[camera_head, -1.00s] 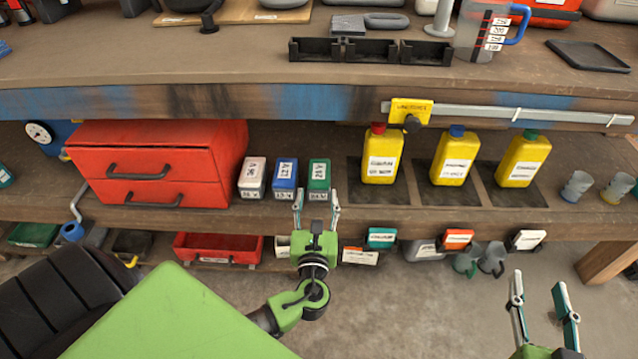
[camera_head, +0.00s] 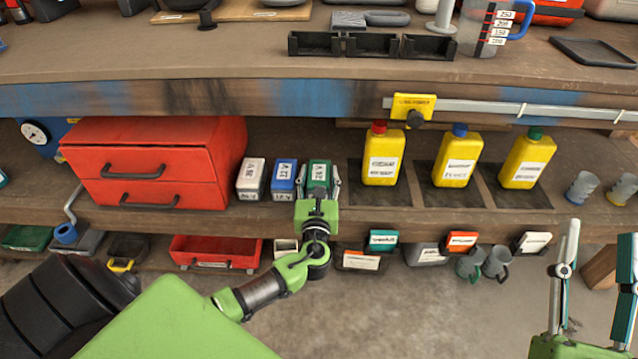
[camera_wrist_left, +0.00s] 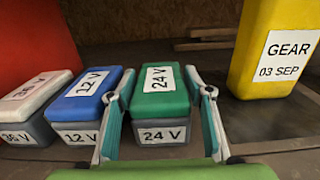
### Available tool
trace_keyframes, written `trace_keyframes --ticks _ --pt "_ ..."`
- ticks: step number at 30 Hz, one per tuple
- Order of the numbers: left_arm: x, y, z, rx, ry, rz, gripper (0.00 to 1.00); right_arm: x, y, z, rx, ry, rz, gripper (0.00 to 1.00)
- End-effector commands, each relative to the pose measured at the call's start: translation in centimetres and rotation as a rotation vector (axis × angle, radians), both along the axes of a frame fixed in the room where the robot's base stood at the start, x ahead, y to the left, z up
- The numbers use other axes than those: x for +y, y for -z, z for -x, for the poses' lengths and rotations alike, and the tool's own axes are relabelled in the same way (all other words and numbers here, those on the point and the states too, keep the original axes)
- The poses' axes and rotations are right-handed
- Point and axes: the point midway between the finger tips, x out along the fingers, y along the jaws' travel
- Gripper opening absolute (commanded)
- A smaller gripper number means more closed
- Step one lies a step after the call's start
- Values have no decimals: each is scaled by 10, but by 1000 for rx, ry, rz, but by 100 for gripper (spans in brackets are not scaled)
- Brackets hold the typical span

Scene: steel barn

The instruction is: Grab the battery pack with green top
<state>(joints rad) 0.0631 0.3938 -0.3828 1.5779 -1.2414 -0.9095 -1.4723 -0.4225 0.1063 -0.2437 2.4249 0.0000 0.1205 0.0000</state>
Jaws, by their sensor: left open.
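The battery pack with the green top (camera_head: 318,174) stands on the middle shelf, labelled 24 V. In the left wrist view the green battery pack (camera_wrist_left: 161,101) sits between the two fingers. My left gripper (camera_head: 319,186) is open, with one finger on each side of the pack's front part; I cannot tell whether they touch it. The left gripper also shows in the left wrist view (camera_wrist_left: 160,110). My right gripper (camera_head: 598,260) is at the lower right, its fingers apart and empty, far from the pack.
Left of the green pack stand a blue 12 V pack (camera_head: 284,175) and a white 36 V pack (camera_head: 251,175), then a red drawer cabinet (camera_head: 150,162). Yellow bottles (camera_head: 383,157) stand to the right, and a bare gap separates them from the green pack.

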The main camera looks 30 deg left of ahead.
Motion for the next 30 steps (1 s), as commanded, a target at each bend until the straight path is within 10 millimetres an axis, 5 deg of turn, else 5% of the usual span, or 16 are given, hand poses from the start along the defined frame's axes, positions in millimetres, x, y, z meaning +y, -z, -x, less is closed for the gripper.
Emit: trace_keyframes --ticks 10,16,30 --pt "3 -1 -4 0 1 0 47 0 -7 4 -37 -3 -11 40" --pt "2 0 -4 0 1 0 1 0 -7 4 -35 -2 -11 40" --pt "3 -7 -5 -4 0 -3 1 0 0 -1 10 1 2 40"
